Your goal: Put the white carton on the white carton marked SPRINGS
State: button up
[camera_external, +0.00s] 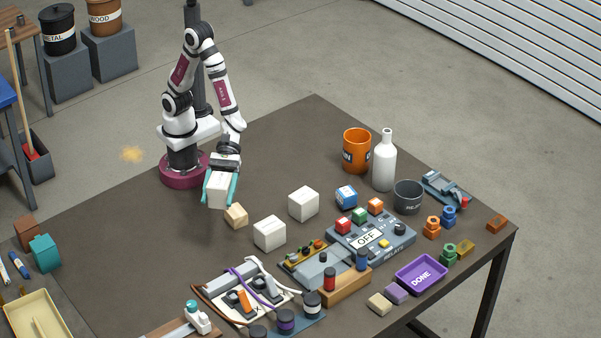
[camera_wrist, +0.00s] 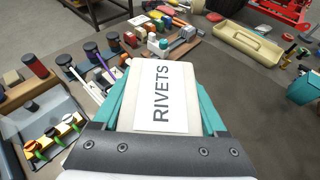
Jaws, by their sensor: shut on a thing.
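My gripper (camera_external: 219,192) has teal fingers and is shut on a white carton (camera_external: 217,190), held above the table in front of my base. In the wrist view the held carton (camera_wrist: 160,95) fills the space between the fingers, and its label reads RIVETS. Two more white cartons stand on the table to the right of my gripper: a nearer one (camera_external: 269,234) and a farther one (camera_external: 303,204). No lettering shows on either, so I cannot tell which is marked SPRINGS.
A small tan wooden block (camera_external: 236,216) is just below and right of the held carton. Right of the white cartons are a grey RELAYS panel (camera_external: 398,238), a white bottle (camera_external: 384,163) and an orange mug (camera_external: 356,150).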

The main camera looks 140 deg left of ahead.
jog(key=shift+n+t+y, duration=0.3)
jog(key=shift+n+y, duration=0.1)
jog(key=shift+n, duration=0.1)
jog(key=w+a+f, duration=0.2)
jog(key=a, duration=0.1)
jog(key=w+a+f, duration=0.2)
jog(key=a, duration=0.2)
jog(key=w+a+f, duration=0.2)
jog(key=a, duration=0.2)
jog(key=shift+w, duration=0.25)
jog(key=shift+w+a+f, duration=0.1)
jog(key=shift+f, duration=1)
jog(key=shift+w+a+f, duration=0.1)
jog(key=shift+f, duration=0.95)
